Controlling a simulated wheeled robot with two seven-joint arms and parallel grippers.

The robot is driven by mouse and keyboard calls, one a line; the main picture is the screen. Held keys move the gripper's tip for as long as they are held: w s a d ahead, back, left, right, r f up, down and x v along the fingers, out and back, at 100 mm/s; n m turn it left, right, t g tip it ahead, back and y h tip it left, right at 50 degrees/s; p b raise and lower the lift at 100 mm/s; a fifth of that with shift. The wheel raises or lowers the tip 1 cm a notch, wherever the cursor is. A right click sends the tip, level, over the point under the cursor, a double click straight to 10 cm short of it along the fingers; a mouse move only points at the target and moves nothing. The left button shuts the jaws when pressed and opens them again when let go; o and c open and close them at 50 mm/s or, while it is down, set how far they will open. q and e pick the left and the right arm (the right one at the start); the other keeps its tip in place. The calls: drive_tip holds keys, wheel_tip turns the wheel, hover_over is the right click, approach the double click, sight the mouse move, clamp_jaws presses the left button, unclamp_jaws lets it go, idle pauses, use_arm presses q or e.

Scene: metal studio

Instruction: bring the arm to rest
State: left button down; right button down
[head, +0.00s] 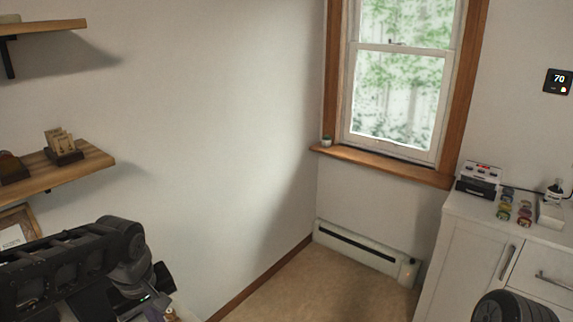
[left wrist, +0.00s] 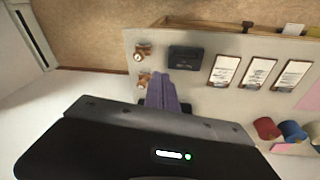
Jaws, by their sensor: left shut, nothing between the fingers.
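My left arm comes in at the lower left of the head view, in front of the wall and below the shelves. Its gripper (left wrist: 163,92) shows in the left wrist view as a dark body with narrow purplish fingers close together, shut and empty. In the head view the fingertips are hard to make out near the bottom edge. Of my right arm only a dark rounded link shows at the lower right; its gripper is out of view.
A pale work surface (left wrist: 205,45) with a black box (left wrist: 187,59), labelled cards (left wrist: 259,72) and thread spools (left wrist: 267,128) lies beyond the left fingers. A wooden shelf (head: 95,157) is above the arm. A white cabinet (head: 475,245) stands right. The middle floor (head: 310,290) is clear.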

use_arm(q)
drive_tip(key=w+d+f+m+t+h, duration=0.1)
drive_tip(key=w+d+f+m+h, duration=0.15)
drive_tip(key=d+f, duration=0.5)
drive_tip(key=w+d+f+m+t+h, duration=0.15)
drive_tip(key=d+f+m, duration=0.25)
drive_tip(key=d+f, duration=0.4)
drive_tip(key=s+d+f+g, duration=0.2)
drive_tip(key=s+d+f, duration=0.1)
drive_tip(key=s+f, duration=0.7)
drive_tip(key=s+d+f+g, duration=0.2)
drive_tip(key=s+d+f, duration=0.1)
drive_tip(key=s+f, duration=0.8)
drive_tip(key=shift+s+h, duration=0.4)
drive_tip(key=shift+s, duration=0.05)
